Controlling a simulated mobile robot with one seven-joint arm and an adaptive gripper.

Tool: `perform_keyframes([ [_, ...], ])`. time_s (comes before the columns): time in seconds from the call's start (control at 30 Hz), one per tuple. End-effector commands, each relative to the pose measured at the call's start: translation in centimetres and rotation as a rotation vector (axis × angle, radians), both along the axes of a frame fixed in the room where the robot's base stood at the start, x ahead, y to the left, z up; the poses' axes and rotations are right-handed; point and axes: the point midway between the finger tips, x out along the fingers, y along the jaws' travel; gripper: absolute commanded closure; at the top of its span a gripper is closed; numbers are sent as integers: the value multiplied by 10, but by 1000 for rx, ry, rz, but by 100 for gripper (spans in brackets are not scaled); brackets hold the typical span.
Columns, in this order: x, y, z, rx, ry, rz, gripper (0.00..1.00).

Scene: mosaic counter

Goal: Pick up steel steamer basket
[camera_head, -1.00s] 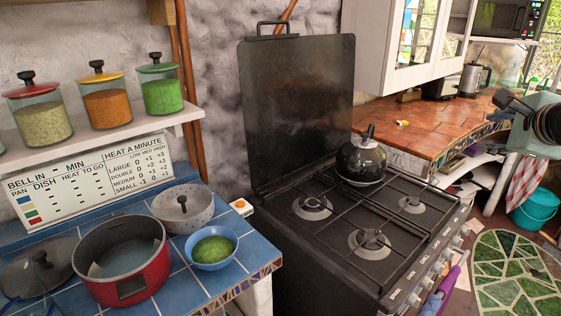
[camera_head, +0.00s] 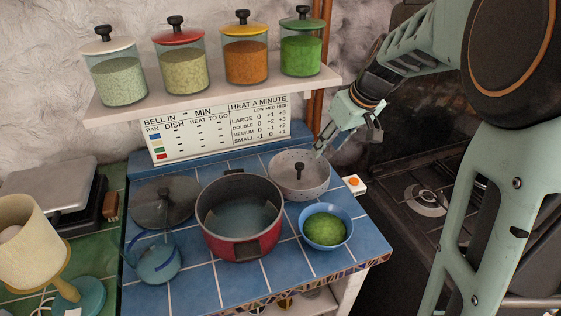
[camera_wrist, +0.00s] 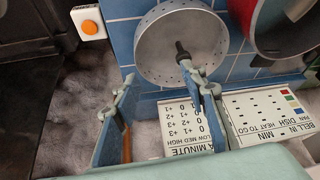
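The steel steamer basket (camera_head: 288,183) is a pale, perforated round bowl with a dark-knobbed centre post. It stands on the blue tiled counter behind the blue bowl; the wrist view shows it (camera_wrist: 157,50) at top centre. My gripper (camera_head: 348,143) is at the basket's back right side in the head view, with one finger close to the rim. In the wrist view my gripper (camera_wrist: 158,74) is open and empty. One finger overlaps the basket near its post, the other is outside the rim. I cannot tell whether either touches it.
A red pot (camera_head: 240,245) stands left of the basket, and a blue bowl of green food (camera_head: 326,228) in front. A sign (camera_head: 215,132) stands behind, under a shelf of jars (camera_head: 248,60). An orange-button timer (camera_head: 354,185) and the stove (camera_head: 420,205) are right.

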Motion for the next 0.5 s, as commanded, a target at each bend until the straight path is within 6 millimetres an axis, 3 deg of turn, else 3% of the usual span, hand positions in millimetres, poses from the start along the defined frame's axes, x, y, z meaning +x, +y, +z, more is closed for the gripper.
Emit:
perform_keyframes([
  [0.2, -8, 22, -14, -45, 14, 166, 61],
  [0.5, 4, 35, -55, -45, 15, 169, 61],
])
